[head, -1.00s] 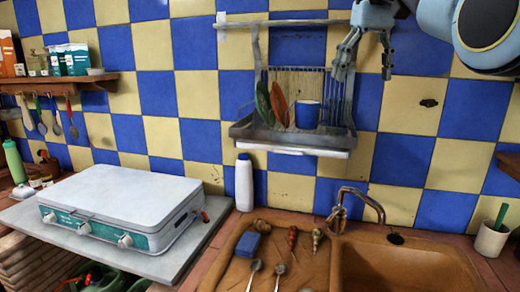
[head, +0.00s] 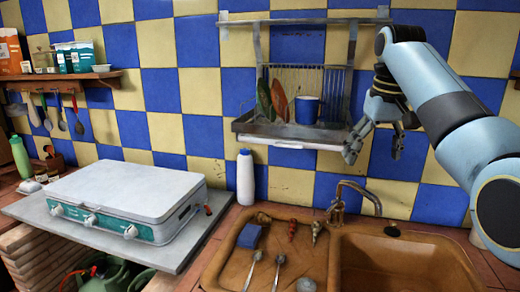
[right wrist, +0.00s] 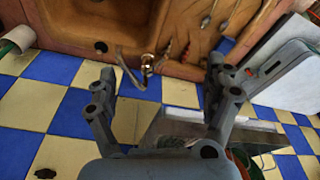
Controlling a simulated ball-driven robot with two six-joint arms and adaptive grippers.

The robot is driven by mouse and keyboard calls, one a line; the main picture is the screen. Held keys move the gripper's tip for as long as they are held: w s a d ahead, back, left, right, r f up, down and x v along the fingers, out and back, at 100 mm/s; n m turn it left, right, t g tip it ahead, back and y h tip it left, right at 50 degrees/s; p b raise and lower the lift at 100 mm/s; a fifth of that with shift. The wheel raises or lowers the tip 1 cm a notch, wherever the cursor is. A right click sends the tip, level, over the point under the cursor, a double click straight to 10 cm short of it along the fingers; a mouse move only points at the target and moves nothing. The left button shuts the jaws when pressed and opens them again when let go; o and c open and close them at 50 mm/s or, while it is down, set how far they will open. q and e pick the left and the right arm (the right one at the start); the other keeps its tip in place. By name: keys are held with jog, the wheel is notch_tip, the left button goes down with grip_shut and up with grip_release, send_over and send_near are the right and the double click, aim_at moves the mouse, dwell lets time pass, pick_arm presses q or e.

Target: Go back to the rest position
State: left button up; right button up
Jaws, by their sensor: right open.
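My right gripper (head: 374,150) is in the head view at the right of the dish rack (head: 290,132), in front of the tiled wall and above the faucet. Its fingers are spread and hold nothing. In the right wrist view both fingers of this gripper (right wrist: 162,80) stand apart, with the faucet (right wrist: 140,68) seen between them. The right arm is bent and comes in from the right edge. My left gripper is in neither current view.
The rack holds a blue cup (head: 307,109). Below are the brown sink (head: 400,262), a white bottle (head: 245,180) and a white camp stove (head: 130,200). A shelf (head: 75,78) with boxes hangs at left. A faucet (head: 352,192) stands behind the sink.

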jog(key=s+d+f, duration=0.3)
jog(key=s+f, duration=1.2)
jog(key=f, duration=0.1)
jog(key=s+t, duration=0.2)
jog(key=s, duration=2.3)
notch_tip(320, 180, down, 41)
jog(key=s+d+g+b, duration=0.2)
jog(key=d+b, duration=0.1)
jog(key=b, duration=1.1)
jog(key=s+f+b, duration=0.5)
jog(key=s+f, duration=0.4)
jog(key=f, duration=0.4)
jog(key=s+f+g+b, duration=0.1)
jog(key=s+f+b, duration=0.4)
jog(key=s+f, duration=0.4)
notch_tip(320, 180, down, 4)
jog(key=shift+s+d+f+h, duration=0.25)
jog(key=shift+s+d+h, duration=0.05)
jog(key=shift+d+h, duration=0.1)
